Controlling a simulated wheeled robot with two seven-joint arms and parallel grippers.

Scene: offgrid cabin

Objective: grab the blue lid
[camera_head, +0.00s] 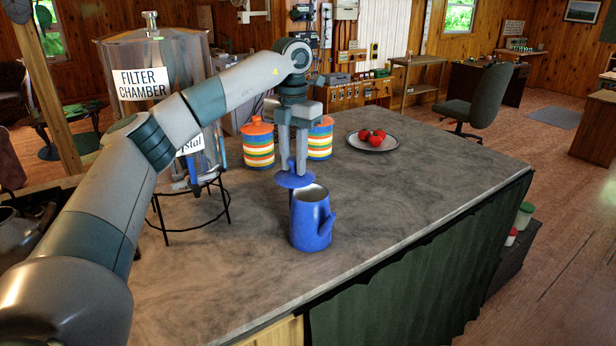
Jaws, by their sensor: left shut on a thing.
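The blue lid (294,181) is a flat round disc with its knob between the fingers of my left gripper (293,170). The gripper points down and is shut on the lid, which it holds in the air above and slightly left of the blue pitcher. The blue pitcher (309,226) stands upright and open-topped on the grey counter (400,200), its handle or spout towards the right. The gripper's fingers partly hide the lid's knob. My right gripper is not in view.
Two striped jars, one (258,148) with an orange lid and one (320,140) partly behind my gripper, stand behind. A plate (362,144) holds red fruit. A metal filter chamber (165,105) on a black stand is at the left. The counter's right side is clear.

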